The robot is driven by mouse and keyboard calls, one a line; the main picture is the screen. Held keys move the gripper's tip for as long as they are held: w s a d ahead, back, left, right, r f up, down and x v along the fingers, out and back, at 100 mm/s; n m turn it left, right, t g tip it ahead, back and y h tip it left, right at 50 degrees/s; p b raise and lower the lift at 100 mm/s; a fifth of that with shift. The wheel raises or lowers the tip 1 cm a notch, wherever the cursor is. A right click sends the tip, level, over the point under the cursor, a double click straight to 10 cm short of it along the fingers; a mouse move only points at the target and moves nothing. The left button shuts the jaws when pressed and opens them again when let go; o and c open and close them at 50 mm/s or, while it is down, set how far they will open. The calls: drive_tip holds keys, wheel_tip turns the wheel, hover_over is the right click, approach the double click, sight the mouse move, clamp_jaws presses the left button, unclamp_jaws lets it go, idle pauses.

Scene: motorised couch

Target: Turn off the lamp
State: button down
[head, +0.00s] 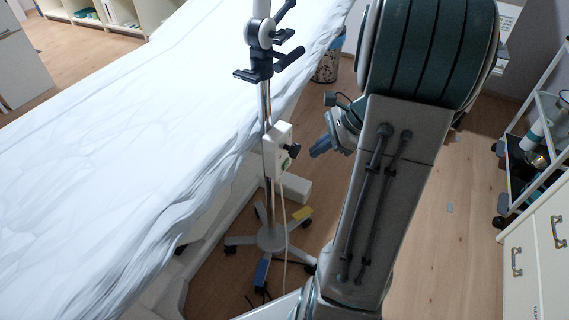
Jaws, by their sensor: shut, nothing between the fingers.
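A lamp stand's metal pole (265,100) rises beside the couch, with dark clamps (260,62) near the top of the view. A white box (275,140) is fixed on the pole, with a black knob (291,150) on its right side. The lamp's head is out of view, so I cannot tell if it is lit. My gripper (319,147) is to the right of the knob and appears apart from it. It is shut and empty, its fingers pointing left towards the knob. My arm hides part of the area behind it.
The couch (110,130), under a white sheet, fills the left. The stand's wheeled base (271,238) is on the wooden floor. A trolley (537,135) and a white cabinet (535,265) line the right edge. A bin (327,68) stands behind. Floor between arm and cabinet is mostly clear.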

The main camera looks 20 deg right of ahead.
sight(286, 164)
drive_tip(key=d+f+m+t+b, duration=0.2)
drive_tip(key=d+f+m, duration=0.2)
drive_tip(key=d+f, duration=0.2)
drive_tip(key=shift+m+y, duration=0.3)
drive_tip(key=w+a+f+b, duration=0.1)
drive_tip(key=w+a+f, duration=0.1)
drive_tip(key=w+a+f+b, duration=0.1)
drive_tip(key=w+a+f, duration=0.1)
drive_tip(key=w+a, duration=0.1)
drive_tip(key=w+a+f+b, duration=0.2)
drive_tip(key=a, duration=0.1)
drive_tip(key=shift+w+a+f, duration=0.25)
drive_tip(key=shift+w+f, duration=0.05)
